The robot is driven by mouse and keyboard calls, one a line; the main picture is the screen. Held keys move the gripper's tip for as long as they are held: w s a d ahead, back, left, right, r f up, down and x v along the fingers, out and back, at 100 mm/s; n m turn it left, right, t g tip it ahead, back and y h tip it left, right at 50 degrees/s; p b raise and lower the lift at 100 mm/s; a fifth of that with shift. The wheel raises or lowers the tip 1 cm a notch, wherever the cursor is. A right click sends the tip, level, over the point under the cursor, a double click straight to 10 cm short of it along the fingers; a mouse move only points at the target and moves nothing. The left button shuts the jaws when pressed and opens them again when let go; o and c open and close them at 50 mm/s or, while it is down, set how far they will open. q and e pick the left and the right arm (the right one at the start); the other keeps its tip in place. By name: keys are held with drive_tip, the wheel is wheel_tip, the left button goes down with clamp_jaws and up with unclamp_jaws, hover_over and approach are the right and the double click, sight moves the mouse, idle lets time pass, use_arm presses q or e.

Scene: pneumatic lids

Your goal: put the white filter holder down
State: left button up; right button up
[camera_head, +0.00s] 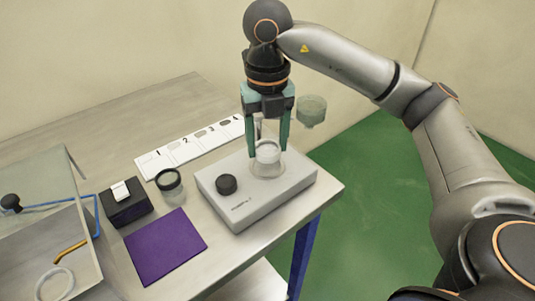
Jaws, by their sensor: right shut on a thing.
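The white filter holder (267,151) is between the green fingers of my right gripper (268,156), which is shut on it. The gripper points straight down from above. The holder is upright over the right part of the light grey device (232,208); I cannot tell whether it touches the device. Fingers partly cover its sides. My left gripper is not in view.
A black knob (226,184) sits on the device. A black-rimmed clear jar (169,184), a black box (125,204), a purple mat (166,246) and a numbered white strip (187,148) are left. A greenish translucent cup (311,109) shows right of the gripper. The table edge is close on the right.

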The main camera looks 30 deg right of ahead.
sight(267, 149)
drive_tip(key=f, duration=0.3)
drive_tip(key=shift+w+d+f, duration=0.1)
drive_tip(key=shift+w+f, duration=0.1)
drive_tip(key=shift+f, duration=0.15)
drive_tip(key=shift+f, duration=0.1)
drive_tip(key=o, duration=1.3)
